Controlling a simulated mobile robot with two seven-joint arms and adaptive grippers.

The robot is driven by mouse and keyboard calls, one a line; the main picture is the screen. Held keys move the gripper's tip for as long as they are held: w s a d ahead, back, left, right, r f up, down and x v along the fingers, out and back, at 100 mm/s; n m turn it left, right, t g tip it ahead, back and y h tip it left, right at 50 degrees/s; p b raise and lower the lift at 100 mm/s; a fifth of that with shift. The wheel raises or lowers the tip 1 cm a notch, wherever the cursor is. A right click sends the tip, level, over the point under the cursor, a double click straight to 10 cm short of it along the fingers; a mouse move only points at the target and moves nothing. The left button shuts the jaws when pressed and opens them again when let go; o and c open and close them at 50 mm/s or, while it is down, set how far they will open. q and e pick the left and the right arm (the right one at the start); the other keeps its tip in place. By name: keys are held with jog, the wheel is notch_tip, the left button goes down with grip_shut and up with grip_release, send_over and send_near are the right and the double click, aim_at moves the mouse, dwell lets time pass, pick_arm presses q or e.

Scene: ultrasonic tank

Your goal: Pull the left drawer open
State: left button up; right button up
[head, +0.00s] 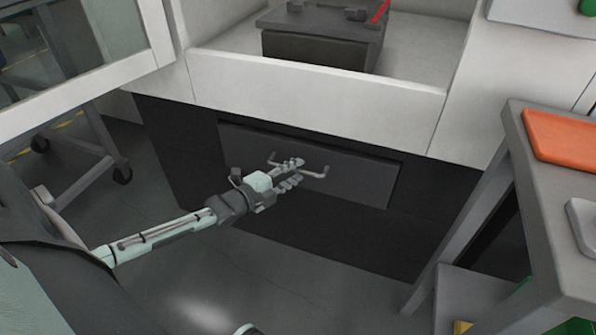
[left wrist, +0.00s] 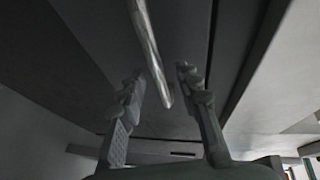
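The drawer is a dark grey front panel (head: 352,177) set in the black lower part of a white machine in the head view. It looks shut, about level with the panel around it. A thin metal bar handle (head: 314,174) stands out from it. My left gripper (head: 294,171) is at the handle, over its left part. In the left wrist view the handle (left wrist: 150,50) runs down from the top between the two spread fingers of my left gripper (left wrist: 158,95), with gaps at both sides. My right gripper is not in view.
Above the drawer is a white open bay (head: 320,98) with a dark box (head: 318,45) in it. A grey table (head: 535,190) with an orange tray (head: 563,138) stands at the right. A wheeled cart (head: 85,140) is at the left. The floor before the drawer is clear.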

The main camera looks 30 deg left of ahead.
pick_arm(q)
jog(key=shift+x, duration=0.95)
jog(key=shift+c, duration=0.6)
grip_shut()
